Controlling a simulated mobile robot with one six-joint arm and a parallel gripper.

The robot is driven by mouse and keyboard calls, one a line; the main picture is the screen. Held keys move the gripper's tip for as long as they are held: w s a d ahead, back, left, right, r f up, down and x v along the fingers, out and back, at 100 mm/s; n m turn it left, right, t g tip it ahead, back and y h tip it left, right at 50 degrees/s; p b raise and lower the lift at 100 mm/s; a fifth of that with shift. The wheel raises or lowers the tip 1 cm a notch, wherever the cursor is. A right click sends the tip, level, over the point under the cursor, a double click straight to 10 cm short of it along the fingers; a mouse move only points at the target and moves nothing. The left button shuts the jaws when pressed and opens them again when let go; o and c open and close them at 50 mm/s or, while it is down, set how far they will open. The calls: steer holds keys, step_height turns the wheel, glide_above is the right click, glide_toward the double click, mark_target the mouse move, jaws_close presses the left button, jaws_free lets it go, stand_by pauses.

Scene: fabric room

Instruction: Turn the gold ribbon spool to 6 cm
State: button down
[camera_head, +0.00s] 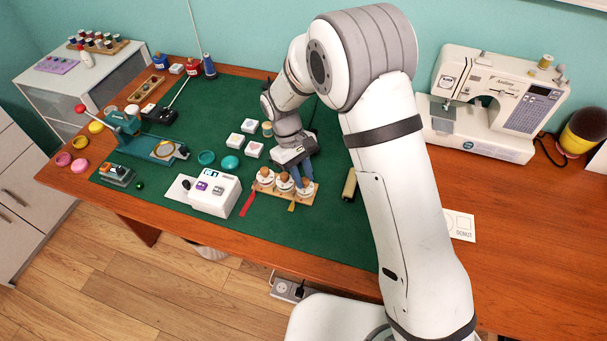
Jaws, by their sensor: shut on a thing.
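A wooden stand (276,198) near the front of the green mat holds three white spools with wooden knobs in a row. A red ribbon (247,204) hangs out by the left spool. A short gold ribbon end (291,207) shows at the front, by the right spool, which I take as the gold ribbon spool (304,191). My gripper (304,178) reaches down from above and is shut at the top of this right spool. The fingers hide most of its knob. The length of ribbon drawn out is too small to read.
A white box with a display (212,194) stands left of the stand. A sewing machine (490,95) stands at the back right.

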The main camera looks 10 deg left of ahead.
steer(key=n, duration=0.2)
steer(key=n+t, duration=0.1)
steer(key=shift+s+a+n+t, duration=0.1)
steer(key=shift+s+n+t, duration=0.05)
steer(key=shift+n+t, duration=0.2)
steer(key=n+t, duration=0.1)
steer(key=n, duration=0.2)
steer(key=shift+s+n+h, duration=0.15)
steer(key=shift+n+h, duration=0.15)
steer(key=shift+n, duration=0.05)
steer(key=n+t, duration=0.1)
steer(key=n, duration=0.2)
steer(key=shift+s+n+t, duration=0.1)
steer(key=shift+n+t, duration=0.15)
steer(key=shift+n, duration=0.05)
steer(key=shift+s+n+t+y, duration=0.1)
steer(key=shift+n+t+y, duration=0.5)
steer(key=shift+n, duration=1.3)
steer(key=c, duration=1.2)
jaws_free()
steer(key=shift+c, duration=0.2)
